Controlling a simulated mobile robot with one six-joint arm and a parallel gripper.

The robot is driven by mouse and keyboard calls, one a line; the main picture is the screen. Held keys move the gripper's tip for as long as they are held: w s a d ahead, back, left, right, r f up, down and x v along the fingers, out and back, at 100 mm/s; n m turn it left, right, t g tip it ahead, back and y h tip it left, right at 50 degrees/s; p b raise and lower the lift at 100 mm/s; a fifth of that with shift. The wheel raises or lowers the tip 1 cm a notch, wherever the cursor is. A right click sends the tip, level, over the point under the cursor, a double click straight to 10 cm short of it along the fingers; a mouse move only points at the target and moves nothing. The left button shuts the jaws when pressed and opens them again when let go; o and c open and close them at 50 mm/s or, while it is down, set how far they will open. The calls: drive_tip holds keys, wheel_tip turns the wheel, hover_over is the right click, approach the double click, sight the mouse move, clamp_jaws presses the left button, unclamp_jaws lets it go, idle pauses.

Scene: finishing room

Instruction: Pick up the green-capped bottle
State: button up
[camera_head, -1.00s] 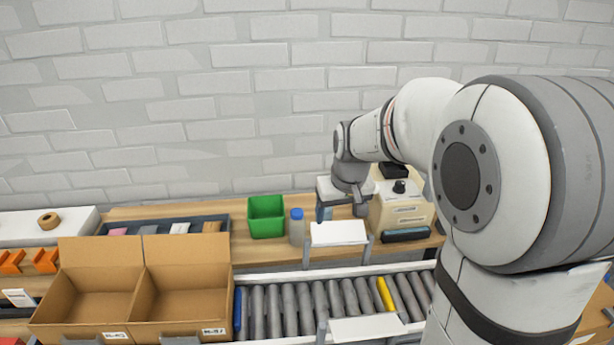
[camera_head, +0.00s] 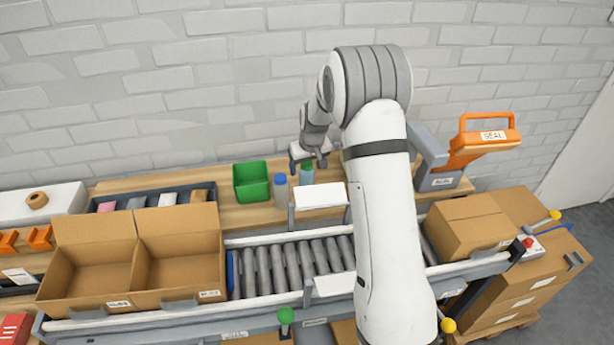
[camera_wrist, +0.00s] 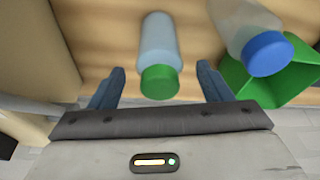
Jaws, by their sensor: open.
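The green-capped bottle (camera_wrist: 160,52) has a pale blue-grey body and a green cap. In the wrist view it lies between the open fingers of my gripper (camera_wrist: 160,88), with a gap on both sides. In the head view the green-capped bottle (camera_head: 307,174) stands on the wooden bench to the right of a blue-capped bottle (camera_head: 281,190). My gripper (camera_head: 309,160) is close to its top there, and partly hides it. The blue-capped bottle also shows in the wrist view (camera_wrist: 265,50), to the right of the gripper.
A green bin (camera_head: 252,182) stands left of the bottles. A white panel (camera_head: 320,195) is in front of them. A roller conveyor (camera_head: 290,265) runs in front of the bench, with an open cardboard box (camera_head: 180,270) at left. An orange-handled sealer (camera_head: 485,145) is at right.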

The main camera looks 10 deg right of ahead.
drive_tip(key=shift+x, duration=1.25)
drive_tip(key=shift+c, duration=0.4)
drive_tip(key=c, duration=1.1)
